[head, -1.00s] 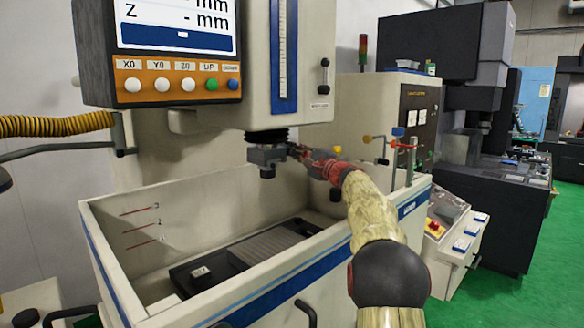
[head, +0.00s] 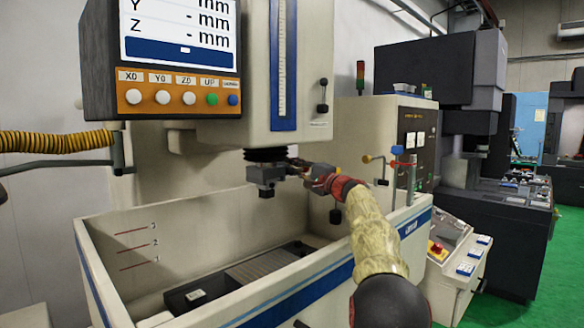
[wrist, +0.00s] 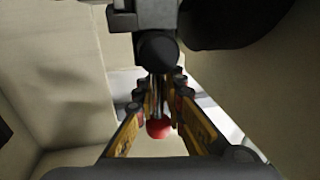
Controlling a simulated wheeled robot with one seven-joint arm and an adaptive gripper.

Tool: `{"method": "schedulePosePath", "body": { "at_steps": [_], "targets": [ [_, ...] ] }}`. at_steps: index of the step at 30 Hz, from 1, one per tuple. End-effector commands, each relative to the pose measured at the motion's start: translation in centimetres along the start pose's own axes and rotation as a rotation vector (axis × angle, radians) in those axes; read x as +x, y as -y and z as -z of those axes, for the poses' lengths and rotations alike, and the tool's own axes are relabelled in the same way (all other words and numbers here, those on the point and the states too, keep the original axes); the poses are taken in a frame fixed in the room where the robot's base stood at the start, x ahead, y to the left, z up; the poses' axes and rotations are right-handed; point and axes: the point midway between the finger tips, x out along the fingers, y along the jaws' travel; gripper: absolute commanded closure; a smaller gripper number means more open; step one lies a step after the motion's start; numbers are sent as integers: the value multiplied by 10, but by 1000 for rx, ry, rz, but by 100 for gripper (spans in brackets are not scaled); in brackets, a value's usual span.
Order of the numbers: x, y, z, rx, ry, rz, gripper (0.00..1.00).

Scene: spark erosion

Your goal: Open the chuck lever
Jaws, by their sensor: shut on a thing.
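The dark grey chuck (head: 265,174) hangs under the machine head, above the tank, in the head view. My gripper (head: 300,168) reaches it from the right, with its fingertips at the chuck's right side. In the wrist view, my gripper's fingers (wrist: 158,108) are closed around the thin metal chuck lever (wrist: 157,92). The lever's red ball end (wrist: 158,129) shows between the fingers, toward the wrist. The dark chuck body (wrist: 157,50) lies beyond the fingertips. In the head view the lever is mostly hidden by the fingers, so its exact angle is hard to tell.
The open tank (head: 190,235) lies below the chuck, with a slatted plate (head: 270,262) inside. A control panel (head: 178,85) hangs at upper left.

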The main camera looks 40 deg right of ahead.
Motion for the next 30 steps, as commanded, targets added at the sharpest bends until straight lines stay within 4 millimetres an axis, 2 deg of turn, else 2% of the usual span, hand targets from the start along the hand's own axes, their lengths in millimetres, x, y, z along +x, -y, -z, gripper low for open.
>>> {"method": "schedulePosePath", "body": {
  "at_steps": [2, 3, 14, 24, 30],
  "targets": [
    [0, 2, 0, -1, -2, 2, 100],
    [0, 2, 1, -1, -2, 2, 88],
    [0, 1, 0, 0, -1, 1, 68],
    [-2, 0, 0, 1, -1, 1, 67],
    [-20, 1, 1, 1, -4, 1, 67]
  ]
}}
